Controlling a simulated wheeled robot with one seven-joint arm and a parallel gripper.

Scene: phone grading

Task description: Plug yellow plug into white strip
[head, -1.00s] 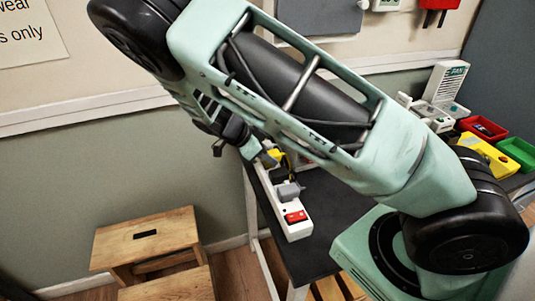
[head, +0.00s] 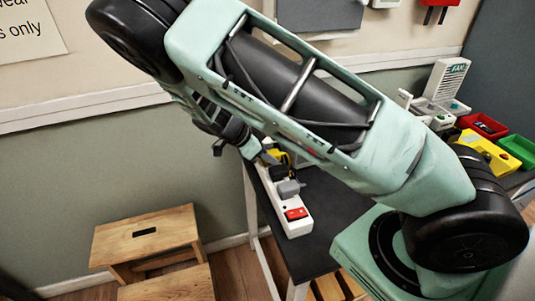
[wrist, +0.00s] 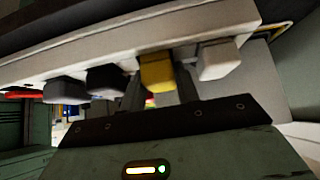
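The white strip (head: 291,225) lies along the left edge of the dark table, and it spans the top of the wrist view (wrist: 100,64). The yellow plug (wrist: 157,72) sits against the strip there, between a black plug (wrist: 107,80) and a pale plug (wrist: 218,60). Part of the yellow plug shows in the head view (head: 278,156), close by my gripper (head: 266,158). In the wrist view, the two fingers of my gripper (wrist: 161,88) flank the yellow plug closely and seem shut on it. Its prongs and the socket face are hidden.
A grey plug (head: 289,189) and a red switch (head: 296,213) are on the strip's near end. A dark grey plug (wrist: 65,89) is also on the strip. A wooden step stool (head: 145,235) stands left of the table. Red (head: 483,125), yellow and green bins are at the right.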

